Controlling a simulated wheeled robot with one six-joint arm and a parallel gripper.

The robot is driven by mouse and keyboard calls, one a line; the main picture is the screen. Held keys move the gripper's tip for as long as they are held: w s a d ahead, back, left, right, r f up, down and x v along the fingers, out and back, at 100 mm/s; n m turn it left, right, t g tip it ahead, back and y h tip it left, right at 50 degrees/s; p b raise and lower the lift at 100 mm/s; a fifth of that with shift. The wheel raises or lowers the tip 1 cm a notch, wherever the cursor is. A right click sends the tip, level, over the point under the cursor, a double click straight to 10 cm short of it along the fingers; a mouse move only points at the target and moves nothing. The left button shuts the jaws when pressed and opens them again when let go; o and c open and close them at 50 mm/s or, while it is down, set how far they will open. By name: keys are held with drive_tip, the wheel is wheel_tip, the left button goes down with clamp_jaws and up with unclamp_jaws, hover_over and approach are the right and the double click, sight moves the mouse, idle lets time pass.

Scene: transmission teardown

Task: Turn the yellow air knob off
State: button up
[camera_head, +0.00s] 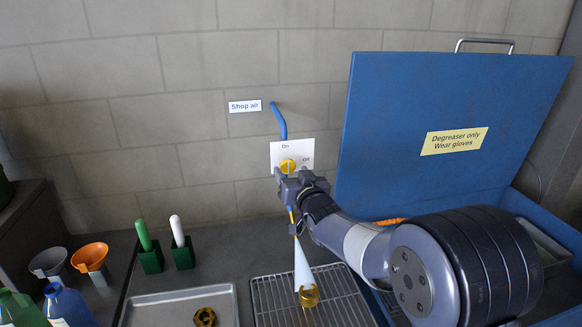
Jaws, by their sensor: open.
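The yellow air knob (288,165) sits on a white plate (279,148) on the block wall. The plate is marked "On" above the knob and "Off" to its right. My gripper (291,172) is open at the knob, with a fingertip on either side of its lower part. I cannot tell whether the fingers touch it. The knob's lower edge is hidden by my gripper, and its pointer direction is not clear.
A pale cone (302,265) spreads down to a brass ring (308,296) on a wire rack (270,301). A blue pipe (279,120) rises above the plate. The raised blue lid (400,120) stands close on the right. Green and white-handled brushes (178,232) stand left.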

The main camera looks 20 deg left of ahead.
drive_tip(key=shift+x, duration=0.85)
drive_tip(key=shift+c, duration=0.5)
drive_tip(key=c, duration=0.9)
